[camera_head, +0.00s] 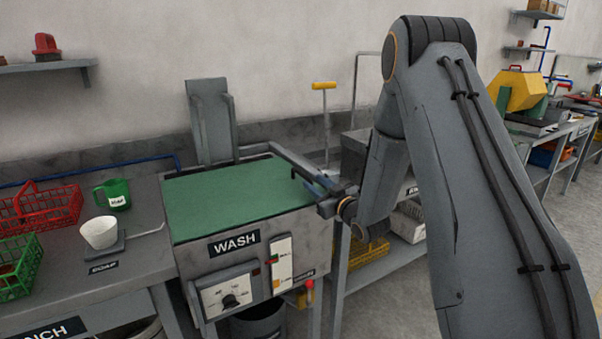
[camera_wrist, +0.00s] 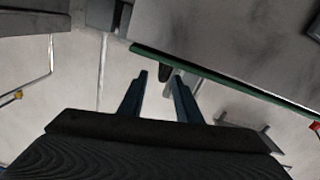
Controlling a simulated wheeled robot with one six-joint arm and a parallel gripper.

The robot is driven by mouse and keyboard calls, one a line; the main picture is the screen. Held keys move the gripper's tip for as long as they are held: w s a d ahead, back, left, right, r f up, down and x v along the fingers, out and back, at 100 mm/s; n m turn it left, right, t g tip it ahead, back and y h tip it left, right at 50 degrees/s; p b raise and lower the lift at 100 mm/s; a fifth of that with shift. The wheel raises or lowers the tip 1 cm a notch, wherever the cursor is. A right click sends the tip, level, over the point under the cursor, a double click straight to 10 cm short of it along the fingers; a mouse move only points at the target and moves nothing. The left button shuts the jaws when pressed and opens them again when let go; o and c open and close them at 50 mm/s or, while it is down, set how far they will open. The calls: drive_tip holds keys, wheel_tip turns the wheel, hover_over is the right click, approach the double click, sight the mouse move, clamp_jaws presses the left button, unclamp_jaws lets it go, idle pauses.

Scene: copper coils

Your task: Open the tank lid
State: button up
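The wash tank (camera_head: 262,262) has a grey body with a WASH label on its front. Its flat green lid (camera_head: 225,198) lies level over the top, shut. My gripper (camera_head: 311,188) is at the lid's right edge, reaching in from the right. In the wrist view the lid's thin green edge (camera_wrist: 225,81) runs just beyond my fingertips (camera_wrist: 157,75). The two fingers stand apart with a clear gap. A small dark piece, perhaps the lid's handle, shows at the edge by the right fingertip; I cannot tell whether they touch.
Left of the tank, a bench holds a white cup (camera_head: 99,232), a green mug (camera_head: 114,194), a red basket (camera_head: 42,215) and a green basket (camera_head: 18,268). A grey upright panel (camera_head: 209,122) stands behind the lid. A lower shelf with bins is to the right.

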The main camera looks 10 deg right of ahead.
sight(302, 173)
drive_tip(key=x, duration=0.2)
drive_tip(key=p+x, duration=0.1)
drive_tip(key=x, duration=0.4)
drive_tip(key=shift+w+a, duration=0.25)
drive_tip(key=shift+a, duration=0.1)
clamp_jaws()
